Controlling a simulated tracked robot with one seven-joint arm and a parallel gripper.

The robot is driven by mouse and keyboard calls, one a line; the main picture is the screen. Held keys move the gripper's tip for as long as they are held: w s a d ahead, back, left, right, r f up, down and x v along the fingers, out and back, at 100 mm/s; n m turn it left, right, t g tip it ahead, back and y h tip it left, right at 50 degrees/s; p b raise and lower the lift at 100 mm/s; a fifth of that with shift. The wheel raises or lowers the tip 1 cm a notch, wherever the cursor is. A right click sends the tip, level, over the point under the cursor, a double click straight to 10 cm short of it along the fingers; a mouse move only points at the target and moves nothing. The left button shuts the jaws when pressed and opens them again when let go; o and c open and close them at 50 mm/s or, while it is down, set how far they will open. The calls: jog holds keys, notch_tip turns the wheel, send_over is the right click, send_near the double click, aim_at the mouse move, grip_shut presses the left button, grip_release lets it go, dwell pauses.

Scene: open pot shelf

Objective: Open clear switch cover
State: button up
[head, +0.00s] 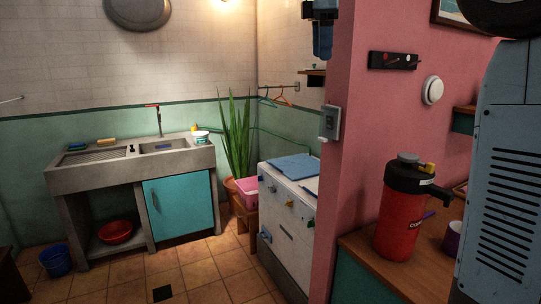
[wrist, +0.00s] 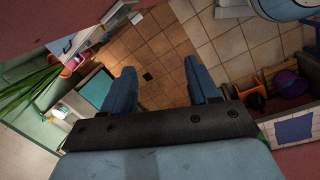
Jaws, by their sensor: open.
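A small grey switch box (head: 332,121) is on the end of the pink wall in the head view, with a pale piece at its lower left. I cannot make out a clear cover on it or tell whether one is raised. My gripper (wrist: 160,83) shows in the wrist view with two blue fingers apart and nothing between them. It points down over the tiled floor. The switch box cannot be made out in the wrist view, so its distance from my gripper is not clear.
A red and black flask (head: 401,212) stands on a wooden counter at the right. A black panel (head: 393,61) and a round white fixture (head: 433,90) are on the pink wall. Tiled floor (head: 215,262) lies open before the sink (head: 130,170).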

jog(key=s+d+f+m+t, duration=0.1)
jog(key=s+d+f+m, duration=0.4)
jog(key=s+f, duration=0.4)
jog(key=s+d+f+m+t, duration=0.2)
jog(key=s+d+f+m, duration=0.1)
jog(key=s+f+m, duration=0.6)
jog(key=s+d+f+m+t, duration=0.1)
jog(key=s+d+f+m, duration=0.25)
jog(key=s+f, duration=0.55)
jog(key=n+t+h, duration=0.3)
jog(key=n+h, duration=1.2)
jog(key=n, duration=0.8)
send_near(320, 140)
jog(key=x, duration=0.8)
jog(key=shift+d, duration=0.2)
jog(key=shift+c, duration=0.3)
grip_shut()
